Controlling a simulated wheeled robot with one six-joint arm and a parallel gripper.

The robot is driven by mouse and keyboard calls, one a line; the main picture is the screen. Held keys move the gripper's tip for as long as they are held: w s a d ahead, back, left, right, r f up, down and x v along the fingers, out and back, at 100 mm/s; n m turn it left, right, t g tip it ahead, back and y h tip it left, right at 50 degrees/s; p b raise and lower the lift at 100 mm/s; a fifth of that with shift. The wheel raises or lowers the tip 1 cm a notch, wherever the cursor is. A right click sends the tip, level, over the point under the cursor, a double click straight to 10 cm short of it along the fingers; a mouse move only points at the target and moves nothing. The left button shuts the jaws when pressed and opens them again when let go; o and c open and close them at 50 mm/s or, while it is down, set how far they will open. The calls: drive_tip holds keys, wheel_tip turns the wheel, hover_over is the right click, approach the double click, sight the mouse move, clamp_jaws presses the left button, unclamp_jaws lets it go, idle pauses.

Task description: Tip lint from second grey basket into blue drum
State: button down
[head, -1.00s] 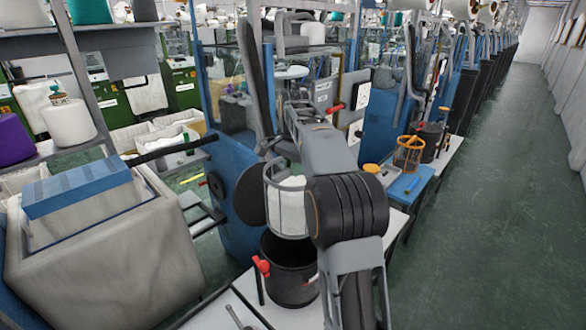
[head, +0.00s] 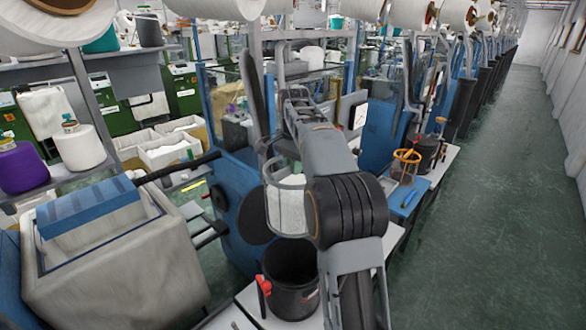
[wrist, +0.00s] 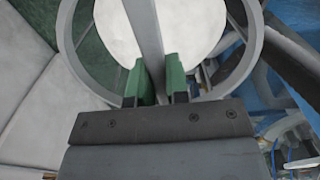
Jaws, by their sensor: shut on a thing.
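My gripper (wrist: 158,84) has its green fingertips shut on the grey upright bar of a grey basket (wrist: 245,60). In the head view the basket (head: 271,208) hangs in front of my arm, above a black bucket. A mass of white lint (wrist: 190,30) shows inside it, and the basket looks upright. The lint also shows pale through its side in the head view (head: 290,212). The fingertips are hidden behind my arm in the head view. I cannot pick out the blue drum for certain.
The black bucket (head: 291,284) with a red clip stands on a white surface below the basket. An orange wire basket (head: 406,166) stands on a table at right. The green aisle floor (head: 480,240) is clear.

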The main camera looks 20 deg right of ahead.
wheel_tip(320, 180, up, 8)
drive_tip(key=shift+w+f, duration=0.1)
drive_tip(key=shift+r, duration=0.5)
idle(0.4)
